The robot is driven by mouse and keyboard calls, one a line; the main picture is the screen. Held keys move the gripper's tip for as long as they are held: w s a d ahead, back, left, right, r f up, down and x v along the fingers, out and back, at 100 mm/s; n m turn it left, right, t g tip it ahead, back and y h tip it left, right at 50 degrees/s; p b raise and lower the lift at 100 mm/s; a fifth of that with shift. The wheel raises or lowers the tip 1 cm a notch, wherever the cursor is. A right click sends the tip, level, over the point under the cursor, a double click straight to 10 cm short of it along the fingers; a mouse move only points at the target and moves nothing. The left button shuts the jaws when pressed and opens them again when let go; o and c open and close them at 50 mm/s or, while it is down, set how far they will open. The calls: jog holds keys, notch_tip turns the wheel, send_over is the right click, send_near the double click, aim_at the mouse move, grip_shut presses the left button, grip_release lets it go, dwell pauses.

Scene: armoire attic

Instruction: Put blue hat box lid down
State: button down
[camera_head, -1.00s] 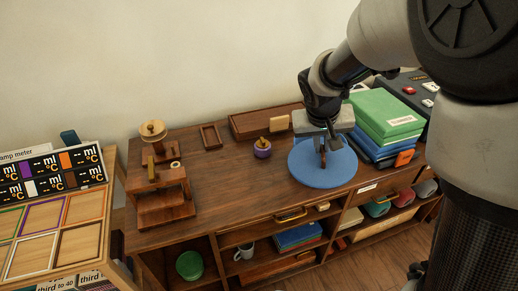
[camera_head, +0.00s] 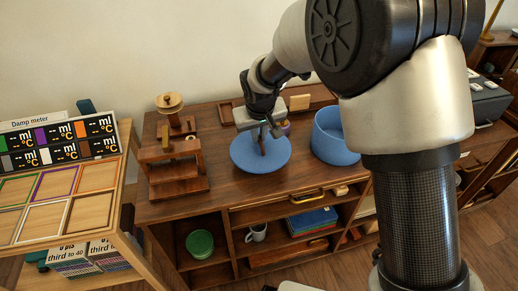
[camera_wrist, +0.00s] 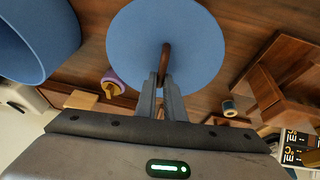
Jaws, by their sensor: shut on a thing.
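The blue hat box lid (camera_head: 247,156) is a flat round blue disc with a brown handle standing up from its middle. My gripper (camera_head: 262,133) is shut on that handle, above the lid. In the wrist view the fingers (camera_wrist: 161,85) close on the brown handle, and the lid (camera_wrist: 180,30) fills the upper middle. The lid is over the wooden cabinet top; I cannot tell whether it touches the wood. The open blue hat box (camera_head: 328,150) stands on the cabinet to the right of the lid, partly hidden by my arm. It also shows in the wrist view (camera_wrist: 45,45).
A wooden press-like stand (camera_head: 175,170) is left of the lid. Wooden trays and a small wooden block (camera_head: 299,102) lie at the back. The cabinet's front edge is close to the lid. A panel table stands at far left.

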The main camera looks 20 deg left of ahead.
aim_at(259, 142)
notch_tip(259, 142, down, 4)
jog(key=shift+f+b, duration=0.25)
jog(key=shift+b, duration=0.25)
jog(key=c, duration=1.8)
grip_release()
jog(key=shift+c, duration=0.2)
jog(key=shift+r, duration=0.15)
jog(key=p+v, duration=0.2)
jog(key=v, duration=1)
jog(key=shift+d, duration=0.1)
